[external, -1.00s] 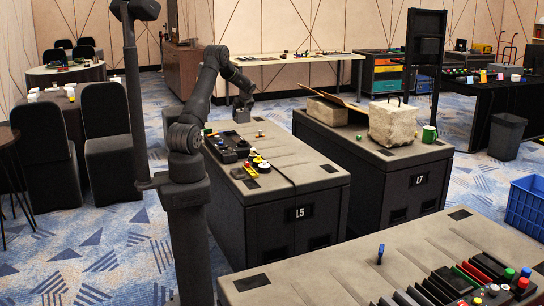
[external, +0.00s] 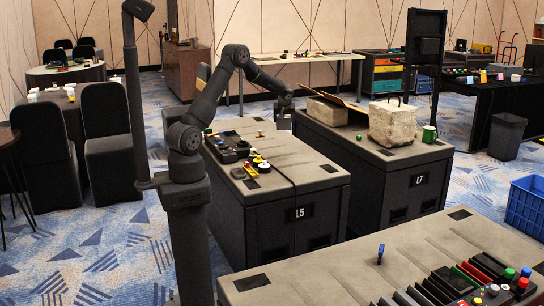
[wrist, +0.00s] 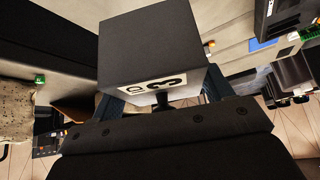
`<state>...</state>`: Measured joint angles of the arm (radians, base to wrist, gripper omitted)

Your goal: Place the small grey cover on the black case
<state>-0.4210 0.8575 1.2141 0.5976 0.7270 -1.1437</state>
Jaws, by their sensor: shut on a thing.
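My gripper (external: 284,103) is shut on a dark grey box-shaped piece, which I take to be the small grey cover (external: 284,121). It hangs below the jaws near the far end of the gap between the two black cases. In the wrist view the cover (wrist: 150,45) fills the space between the fingers and shows a white label with dark characters, partly hidden. The black case marked L5 (external: 275,232) stands left of the black case marked L7 (external: 405,185). Both have grey tops. The pictures do not show which case is meant.
Case L7 carries a stone block (external: 393,123), a long pale block (external: 327,110), a tilted board and a green mug (external: 429,134). Case L5 carries a black control panel and small coloured parts, with bare top to the right. A cluttered bench (external: 350,270) stands in front.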

